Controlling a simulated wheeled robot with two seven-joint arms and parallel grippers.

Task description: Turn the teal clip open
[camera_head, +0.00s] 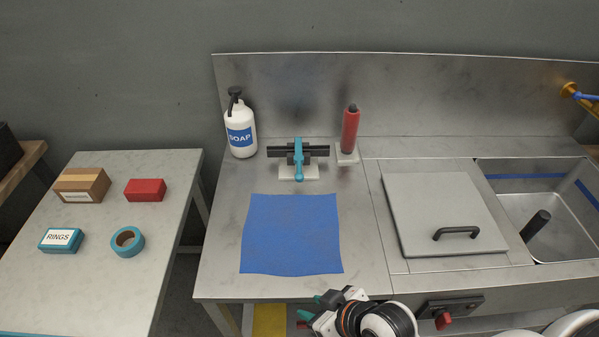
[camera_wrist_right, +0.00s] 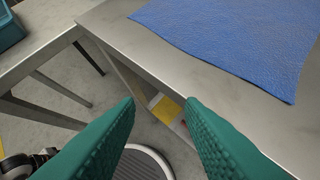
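The teal clip (camera_head: 298,158) stands at the back of the metal counter, on a dark horizontal bar (camera_head: 319,151) with a pale base (camera_head: 290,173) below. Its long teal part runs upright toward the front, ending in a rounded tip. My right gripper (camera_head: 318,311) is at the counter's front edge, well short of the clip. In the right wrist view its two green fingers (camera_wrist_right: 160,112) are apart with nothing between them. The clip is not in the right wrist view. My left gripper is not in view.
A blue cloth (camera_head: 292,234) lies flat between the front edge and the clip. A soap bottle (camera_head: 240,128) stands left of the clip and a red cylinder (camera_head: 350,130) right of it. A lidded section (camera_head: 440,213) and a sink (camera_head: 546,210) lie further right.

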